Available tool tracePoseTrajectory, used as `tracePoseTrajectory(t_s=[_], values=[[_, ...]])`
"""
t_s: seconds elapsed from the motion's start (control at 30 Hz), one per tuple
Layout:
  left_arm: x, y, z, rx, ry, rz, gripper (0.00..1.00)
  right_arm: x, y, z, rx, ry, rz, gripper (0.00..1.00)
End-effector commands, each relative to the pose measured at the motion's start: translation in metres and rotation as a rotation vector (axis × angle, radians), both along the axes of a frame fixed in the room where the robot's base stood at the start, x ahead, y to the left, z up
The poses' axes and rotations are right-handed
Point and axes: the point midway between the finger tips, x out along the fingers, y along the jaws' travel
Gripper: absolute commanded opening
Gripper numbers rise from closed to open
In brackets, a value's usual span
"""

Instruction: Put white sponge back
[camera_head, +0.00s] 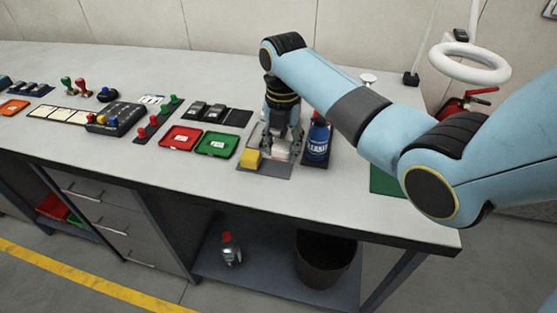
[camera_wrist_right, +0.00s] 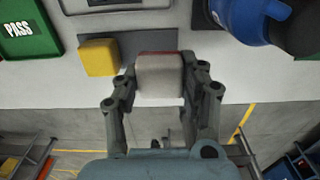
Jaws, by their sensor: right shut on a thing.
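The white sponge (camera_wrist_right: 160,76) sits between the two fingers of my right gripper (camera_wrist_right: 160,95), which is shut on it. In the head view the right gripper (camera_head: 283,142) points down over the bench, and the sponge (camera_head: 282,153) shows partly behind its fingers. A thin reddish edge shows on the sponge's far side in the wrist view. A dark mat (camera_head: 273,170) lies below, with a yellow sponge (camera_head: 250,159) on it, left of the gripper. I cannot tell whether the white sponge touches the mat. My left gripper is not in view.
A blue bottle (camera_head: 318,138) stands close to the right of the gripper. A green tray (camera_head: 217,144) and a red tray (camera_head: 181,139) lie to the left. The bench's front strip is clear.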

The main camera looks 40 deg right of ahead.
Motion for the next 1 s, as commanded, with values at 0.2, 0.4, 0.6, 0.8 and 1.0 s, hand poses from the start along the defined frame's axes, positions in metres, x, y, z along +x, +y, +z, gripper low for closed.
tracePoseTrajectory(t_s=[0.2, 0.4, 0.6, 0.8, 1.0], values=[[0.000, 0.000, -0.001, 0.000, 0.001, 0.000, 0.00, 0.006, 0.006, -0.018, 0.000, 0.004, 0.001, 0.06], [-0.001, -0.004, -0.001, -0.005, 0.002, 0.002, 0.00, 0.007, 0.006, -0.044, -0.001, 0.002, 0.002, 0.06], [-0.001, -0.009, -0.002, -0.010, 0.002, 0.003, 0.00, 0.007, 0.006, -0.046, -0.001, -0.001, 0.002, 0.06], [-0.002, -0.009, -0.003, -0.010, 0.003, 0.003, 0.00, 0.007, 0.006, -0.049, -0.001, -0.001, 0.001, 0.42], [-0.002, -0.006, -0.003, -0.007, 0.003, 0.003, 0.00, 0.007, 0.005, -0.048, 0.000, 0.000, 0.001, 0.51]])
